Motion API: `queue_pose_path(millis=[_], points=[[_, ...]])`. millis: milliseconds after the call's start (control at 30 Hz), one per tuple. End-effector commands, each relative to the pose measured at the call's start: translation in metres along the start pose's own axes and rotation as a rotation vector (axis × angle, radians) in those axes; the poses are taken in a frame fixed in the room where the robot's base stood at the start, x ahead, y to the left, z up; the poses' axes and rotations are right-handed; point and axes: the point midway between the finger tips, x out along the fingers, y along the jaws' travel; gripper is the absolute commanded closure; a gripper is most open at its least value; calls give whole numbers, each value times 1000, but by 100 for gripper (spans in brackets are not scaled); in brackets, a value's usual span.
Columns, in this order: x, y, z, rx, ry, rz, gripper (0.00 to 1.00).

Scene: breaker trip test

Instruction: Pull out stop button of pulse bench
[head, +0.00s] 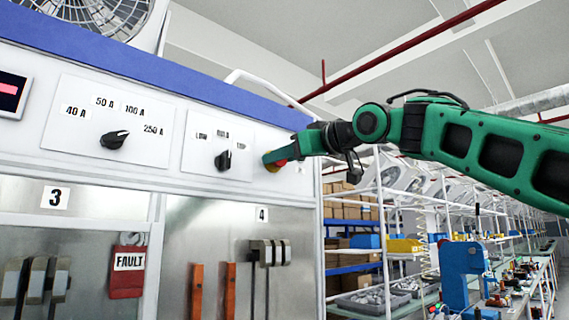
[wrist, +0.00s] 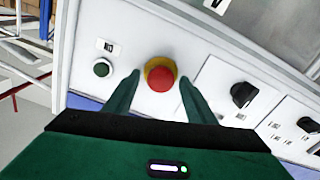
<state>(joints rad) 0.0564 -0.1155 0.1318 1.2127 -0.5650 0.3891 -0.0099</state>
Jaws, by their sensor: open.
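The stop button is a red mushroom head (wrist: 161,78) on a yellow collar, on the white front panel of the pulse bench (head: 160,175). In the head view only a bit of its red and yellow (head: 274,166) shows beside my gripper. My gripper (head: 278,158) is at the panel's right end. In the wrist view its two green fingers (wrist: 157,98) are open, one on each side of the red head, with a visible gap on both sides. I cannot tell how deep the fingertips reach around the head.
A black rotary knob (head: 224,160) sits left of the button, and another knob (head: 115,139) farther left. A small green button (wrist: 103,69) is beside the stop button. A red FAULT tag (head: 128,265) hangs below. Shelving (head: 385,235) stands to the right.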

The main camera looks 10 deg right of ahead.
Motion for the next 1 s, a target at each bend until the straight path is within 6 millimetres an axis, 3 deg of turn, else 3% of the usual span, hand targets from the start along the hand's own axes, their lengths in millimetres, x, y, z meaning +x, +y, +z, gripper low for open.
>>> queue_pose_path(millis=[133,300,367,667,900,933,1000], points=[[0,0,0,0,0,0,50],[0,0,0,0,0,0,90],[0,0,0,1,0,1,100],[-18,1,0,1,1,2,100],[-19,1,0,1,-1,2,100],[-19,1,0,1,-1,2,64],[-19,1,0,1,-1,2,50]])
